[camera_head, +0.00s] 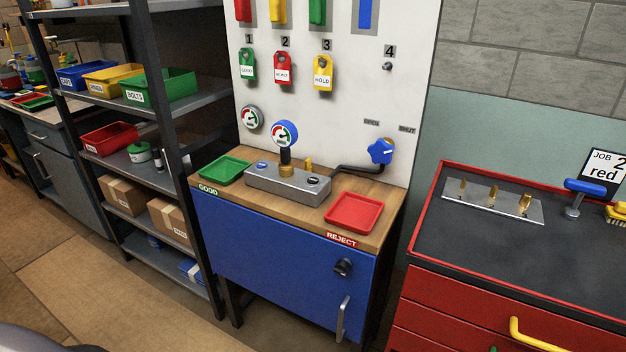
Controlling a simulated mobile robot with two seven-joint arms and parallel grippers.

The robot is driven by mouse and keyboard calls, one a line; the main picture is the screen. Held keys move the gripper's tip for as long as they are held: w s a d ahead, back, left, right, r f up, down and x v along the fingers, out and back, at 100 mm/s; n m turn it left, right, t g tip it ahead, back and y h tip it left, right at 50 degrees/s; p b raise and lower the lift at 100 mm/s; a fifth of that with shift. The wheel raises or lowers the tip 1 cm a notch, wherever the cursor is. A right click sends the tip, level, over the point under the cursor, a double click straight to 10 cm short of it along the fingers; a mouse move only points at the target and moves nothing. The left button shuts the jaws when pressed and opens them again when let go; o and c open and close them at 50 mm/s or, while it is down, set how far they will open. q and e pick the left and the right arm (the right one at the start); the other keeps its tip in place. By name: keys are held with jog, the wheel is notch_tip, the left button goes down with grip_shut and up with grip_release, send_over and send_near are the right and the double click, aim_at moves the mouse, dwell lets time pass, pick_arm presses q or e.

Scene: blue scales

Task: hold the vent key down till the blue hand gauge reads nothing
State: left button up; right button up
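A blue-rimmed gauge (285,133) stands upright on a grey metal block (275,183) on the wooden bench top. Its dial faces me, but the needle is too small to read. A brass fitting (308,163) stands at the block's back edge. I cannot tell which of these is the vent key. A dark hose or pipe runs from the block to a blue valve handle (381,151) on the panel. Neither gripper is in view.
A green tray (224,170) lies left of the block and a red tray (353,212) right of it. A second gauge (251,117) is on the white panel, below hanging tags. A red-edged bench (560,262) stands at right, a shelf rack (150,105) at left.

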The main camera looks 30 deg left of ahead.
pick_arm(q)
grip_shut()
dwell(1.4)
